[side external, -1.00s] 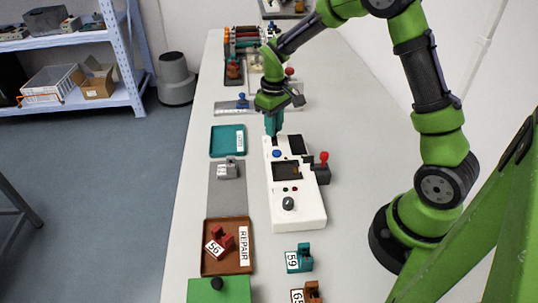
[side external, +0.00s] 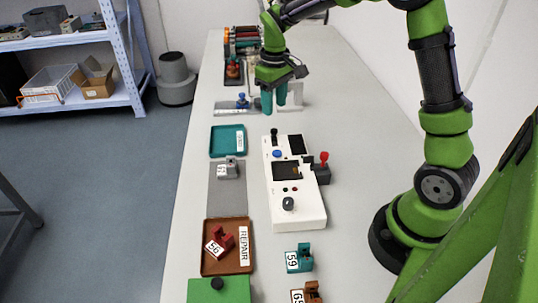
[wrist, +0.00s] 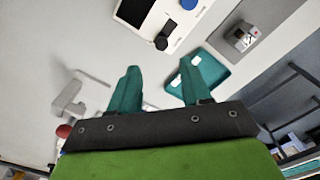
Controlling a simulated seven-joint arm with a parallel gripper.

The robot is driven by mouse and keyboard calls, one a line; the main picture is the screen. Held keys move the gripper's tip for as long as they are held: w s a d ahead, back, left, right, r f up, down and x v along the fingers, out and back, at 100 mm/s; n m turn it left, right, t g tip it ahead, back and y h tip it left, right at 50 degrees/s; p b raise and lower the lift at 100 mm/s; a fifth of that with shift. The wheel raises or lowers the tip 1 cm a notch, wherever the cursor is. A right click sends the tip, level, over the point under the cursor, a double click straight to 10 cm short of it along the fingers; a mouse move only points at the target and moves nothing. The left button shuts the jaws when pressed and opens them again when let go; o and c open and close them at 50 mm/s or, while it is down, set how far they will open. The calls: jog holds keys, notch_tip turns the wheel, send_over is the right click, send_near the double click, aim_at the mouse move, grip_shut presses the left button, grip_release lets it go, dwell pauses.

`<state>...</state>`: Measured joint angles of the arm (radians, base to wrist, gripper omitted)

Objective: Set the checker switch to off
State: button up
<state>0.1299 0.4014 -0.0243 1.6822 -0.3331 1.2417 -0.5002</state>
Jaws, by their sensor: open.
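The wrist view shows the checker's end (wrist: 183,33) and the black switch (wrist: 163,42) at the top. My gripper (side external: 274,107) is open and empty, above and beyond the checker's far end. Its two teal fingers (wrist: 158,72) are apart and clear of the switch.
A red-topped lever block (side external: 322,170) adjoins the checker's right side. A teal tray (side external: 213,142), a grey part (side external: 228,168) and a brown REPAIR tray (side external: 207,268) lie to the left. Grey fixtures (side external: 232,107) stand beyond the checker. The table right of it is clear.

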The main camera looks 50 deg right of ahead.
notch_tip(320, 180, up, 10)
jog(key=shift+f, duration=0.2)
jog(key=s+a+m+t+y, duration=0.1)
jog(key=s+a+m+t, duration=0.1)
jog(key=s+a, duration=0.3)
jog(key=s+a+r+m+t+y, duration=0.1)
jog(key=s+a+t, duration=0.3)
jog(key=s, duration=1)
jog(key=shift+a+r+m+t, duration=0.35)
jog(key=shift+m+t, duration=0.15)
jog(key=shift+t, duration=0.1)
dwell(0.9)
